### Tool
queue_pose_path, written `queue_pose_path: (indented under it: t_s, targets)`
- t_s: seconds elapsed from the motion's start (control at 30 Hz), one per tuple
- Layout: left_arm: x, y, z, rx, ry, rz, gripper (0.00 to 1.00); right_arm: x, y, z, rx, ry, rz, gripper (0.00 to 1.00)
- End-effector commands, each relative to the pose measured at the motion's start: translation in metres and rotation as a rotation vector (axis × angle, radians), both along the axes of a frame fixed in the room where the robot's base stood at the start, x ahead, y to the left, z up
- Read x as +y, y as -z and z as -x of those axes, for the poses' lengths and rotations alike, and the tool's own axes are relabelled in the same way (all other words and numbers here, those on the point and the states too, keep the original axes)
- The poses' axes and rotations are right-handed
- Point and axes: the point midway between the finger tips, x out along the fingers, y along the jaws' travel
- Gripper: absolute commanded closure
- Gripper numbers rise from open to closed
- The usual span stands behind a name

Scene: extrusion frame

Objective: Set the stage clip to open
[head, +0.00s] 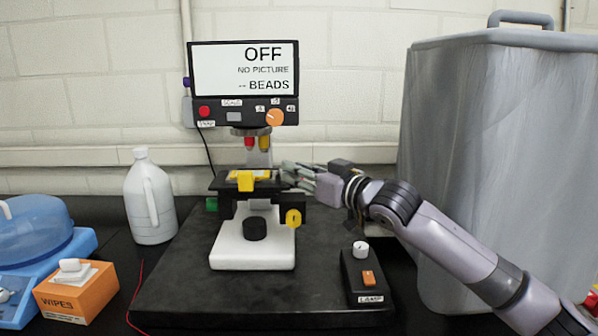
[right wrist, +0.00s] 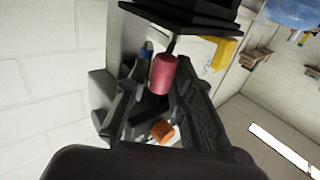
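The microscope's dark stage (head: 226,184) carries a yellow-framed piece (head: 248,177). Which part is the stage clip, and how it is set, I cannot tell. My right gripper (head: 287,174) is at the stage's right edge, fingers pointing left. In the right wrist view, the right gripper's fingers (right wrist: 161,78) stand apart on either side of a red cylinder (right wrist: 163,75) with a thin dark stem towards the stage (right wrist: 190,14). Contact with it is unclear. My left gripper is not in view.
The screen (head: 243,69) reads OFF, NO PICTURE, BEADS. A lamp box (head: 359,290) is at the mat's front right. A white jug (head: 150,205), an orange wipes box (head: 75,297) and a blue device (head: 35,245) stand left. A large grey bin (head: 480,140) is at right.

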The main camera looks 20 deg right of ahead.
Motion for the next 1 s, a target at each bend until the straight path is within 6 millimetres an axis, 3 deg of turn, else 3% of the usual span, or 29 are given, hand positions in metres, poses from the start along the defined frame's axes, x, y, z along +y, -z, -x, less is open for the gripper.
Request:
queue_pose_path:
  t_s: [0.3,0.67,1.0]
  targets:
    - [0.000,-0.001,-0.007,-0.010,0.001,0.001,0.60,0.000,0.000,0.000,0.000,0.000,0.000,1.00]
    - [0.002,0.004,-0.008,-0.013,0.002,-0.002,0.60,0.004,0.003,0.001,0.001,0.017,0.003,1.00]
    - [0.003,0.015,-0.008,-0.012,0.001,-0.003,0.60,0.014,0.001,0.005,0.000,0.227,-0.002,1.00]
